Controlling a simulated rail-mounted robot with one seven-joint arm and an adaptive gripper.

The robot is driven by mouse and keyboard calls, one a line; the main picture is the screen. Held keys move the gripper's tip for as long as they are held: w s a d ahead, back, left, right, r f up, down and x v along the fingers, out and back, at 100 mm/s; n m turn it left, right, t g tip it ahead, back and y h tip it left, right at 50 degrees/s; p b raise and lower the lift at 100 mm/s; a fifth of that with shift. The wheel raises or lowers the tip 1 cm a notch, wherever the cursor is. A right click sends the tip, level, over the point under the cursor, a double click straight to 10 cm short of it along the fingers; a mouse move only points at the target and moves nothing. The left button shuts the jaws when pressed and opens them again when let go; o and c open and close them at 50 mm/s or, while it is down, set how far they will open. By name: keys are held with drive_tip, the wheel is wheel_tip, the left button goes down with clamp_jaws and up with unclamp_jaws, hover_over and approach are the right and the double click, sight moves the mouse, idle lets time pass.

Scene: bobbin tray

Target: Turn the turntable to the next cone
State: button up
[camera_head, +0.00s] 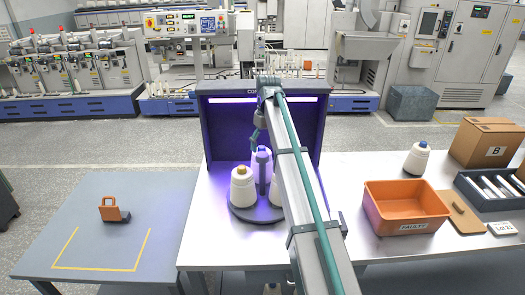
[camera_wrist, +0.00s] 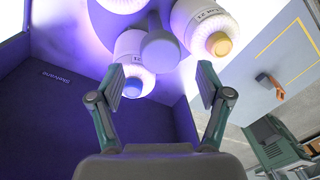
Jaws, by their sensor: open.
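The round grey turntable (camera_head: 240,213) stands inside the dark blue booth (camera_head: 222,130). A white cone with a yellow top (camera_head: 243,190) is at its front left, also in the wrist view (camera_wrist: 200,22). A blue-topped cone is at the back; the wrist view shows it (camera_wrist: 133,62) just beyond my fingers. A third cone (camera_head: 275,192) is partly hidden by my arm. A purple-lit central post (camera_head: 263,172) stands between the cones; its round top shows in the wrist view (camera_wrist: 160,50). My gripper (camera_wrist: 162,84) is open and empty, above the back of the turntable; I cannot tell whether it touches anything.
The booth's walls enclose the turntable at the back and sides. A blue-grey table (camera_head: 100,225) on the left holds an orange-handled object (camera_head: 110,209).

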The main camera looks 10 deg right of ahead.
sight(263, 154)
drive_tip(key=shift+s+a+f+p, duration=0.15)
drive_tip(key=shift+f+p, duration=0.2)
drive_tip(key=shift+f, duration=1.6)
clamp_jaws()
